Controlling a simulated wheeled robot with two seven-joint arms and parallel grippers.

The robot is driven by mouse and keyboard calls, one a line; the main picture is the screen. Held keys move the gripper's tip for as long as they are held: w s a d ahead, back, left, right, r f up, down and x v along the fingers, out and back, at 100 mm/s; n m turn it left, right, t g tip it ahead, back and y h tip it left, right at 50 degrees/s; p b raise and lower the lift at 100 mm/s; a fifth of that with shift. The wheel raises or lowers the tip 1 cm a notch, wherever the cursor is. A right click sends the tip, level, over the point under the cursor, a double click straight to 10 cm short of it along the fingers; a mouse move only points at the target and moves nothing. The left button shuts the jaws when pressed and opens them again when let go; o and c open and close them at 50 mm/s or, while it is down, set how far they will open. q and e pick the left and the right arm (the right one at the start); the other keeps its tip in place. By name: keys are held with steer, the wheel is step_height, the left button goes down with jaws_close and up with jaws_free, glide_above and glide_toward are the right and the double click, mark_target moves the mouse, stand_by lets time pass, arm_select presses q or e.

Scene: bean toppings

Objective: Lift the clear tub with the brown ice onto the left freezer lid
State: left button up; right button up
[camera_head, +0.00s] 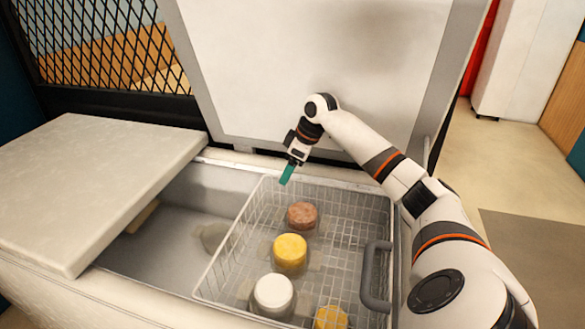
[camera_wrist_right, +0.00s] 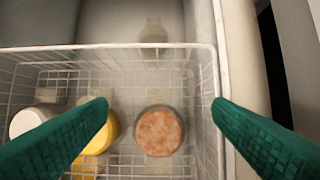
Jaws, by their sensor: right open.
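The clear tub with brown ice (camera_head: 302,215) stands in the wire basket at the far end of a row of tubs. It also shows in the right wrist view (camera_wrist_right: 160,131), below the level of my fingertips and between them. My right gripper (camera_head: 286,174) is above the basket's far left rim, apart from the tub. In the wrist view its green fingers (camera_wrist_right: 160,104) are wide apart with nothing between them. The left freezer lid (camera_head: 90,185) lies flat at the left and its top is bare. My left gripper is not in view.
Yellow (camera_head: 290,249) and white (camera_head: 273,294) tubs stand nearer in the basket (camera_head: 378,205), with another yellow one (camera_head: 331,318) at the front. A grey handle (camera_head: 372,282) is on the basket's right. The raised right lid (camera_head: 310,60) stands behind. The freezer floor left of the basket looks mostly free.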

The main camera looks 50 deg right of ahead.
steer(key=b, duration=0.6)
glide_toward(276, 213)
steer(key=v, duration=0.2)
steer(key=shift+d+r, duration=0.2)
steer(key=shift+r, duration=0.05)
steer(key=shift+f, duration=0.3)
steer(key=b+x, duration=0.1)
steer(key=x, duration=0.6)
steer(key=shift+a, duration=0.15)
steer(key=b+x, duration=0.1)
steer(key=x, duration=0.3)
steer(key=shift+w+f, duration=0.1)
steer(key=shift+f, duration=0.15)
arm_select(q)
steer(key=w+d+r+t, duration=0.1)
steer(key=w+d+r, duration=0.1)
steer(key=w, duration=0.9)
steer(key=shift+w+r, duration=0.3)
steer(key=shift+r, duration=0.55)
arm_select(e)
steer(key=shift+r, duration=0.1)
steer(key=c, duration=1.2)
